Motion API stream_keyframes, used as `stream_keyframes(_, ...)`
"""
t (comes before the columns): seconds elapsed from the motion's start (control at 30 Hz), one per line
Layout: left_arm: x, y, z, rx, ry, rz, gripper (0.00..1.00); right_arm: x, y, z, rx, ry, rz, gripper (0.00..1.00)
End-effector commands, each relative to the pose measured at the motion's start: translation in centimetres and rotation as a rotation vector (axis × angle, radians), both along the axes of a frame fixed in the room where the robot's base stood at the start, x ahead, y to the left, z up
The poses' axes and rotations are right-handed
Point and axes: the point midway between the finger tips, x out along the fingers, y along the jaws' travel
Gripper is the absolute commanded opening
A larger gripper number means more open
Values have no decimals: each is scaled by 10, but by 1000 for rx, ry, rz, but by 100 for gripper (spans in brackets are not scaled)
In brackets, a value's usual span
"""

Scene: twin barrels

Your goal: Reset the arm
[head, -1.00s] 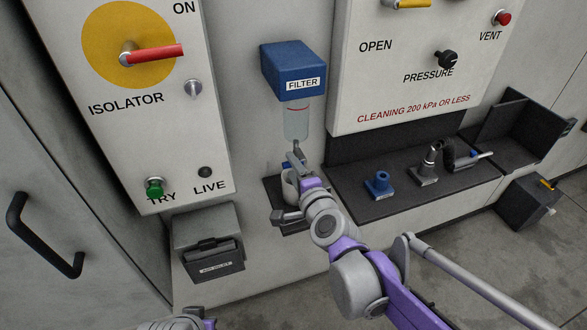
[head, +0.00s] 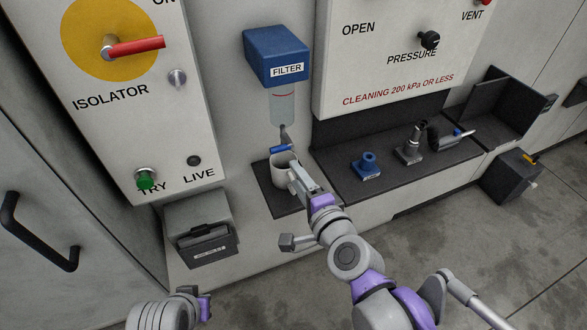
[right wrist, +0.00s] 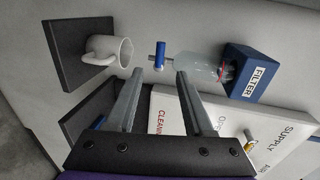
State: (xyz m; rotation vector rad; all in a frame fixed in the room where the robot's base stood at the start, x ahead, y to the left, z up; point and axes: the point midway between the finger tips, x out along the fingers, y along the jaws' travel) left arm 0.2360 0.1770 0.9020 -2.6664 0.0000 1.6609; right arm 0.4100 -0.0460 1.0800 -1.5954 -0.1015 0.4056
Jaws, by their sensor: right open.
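My right gripper (head: 297,178) is in front of the white mug (head: 281,170), on its right side in the head view, and overlaps part of it. In the right wrist view its two fingers (right wrist: 158,76) are apart with nothing between them. The mug (right wrist: 109,53) stands upright on a dark shelf (head: 284,205), clear of the fingers in that view.
The blue filter (head: 276,57) with its clear bowl (head: 283,104) and blue-handled tap (head: 281,149) hangs above the mug. The isolator panel (head: 140,95) is left. A dark bench (head: 395,165) holds a blue fitting (head: 368,163) and metal parts. Floor is open lower right.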

Motion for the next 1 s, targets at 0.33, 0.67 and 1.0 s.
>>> stream_keyframes(0.33, 0, 0, 0, 0, 0, 0, 0, -2, -1, 0, 0, 0, 0, 52)
stream_keyframes(0.67, 1, 0, 3, 0, -1, 0, 0, -10, -2, -8, -112, 6, 51, 52)
stream_keyframes(1.0, 6, 0, 22, 0, -11, 0, 0, -115, -77, -120, -1063, 284, 525, 52)
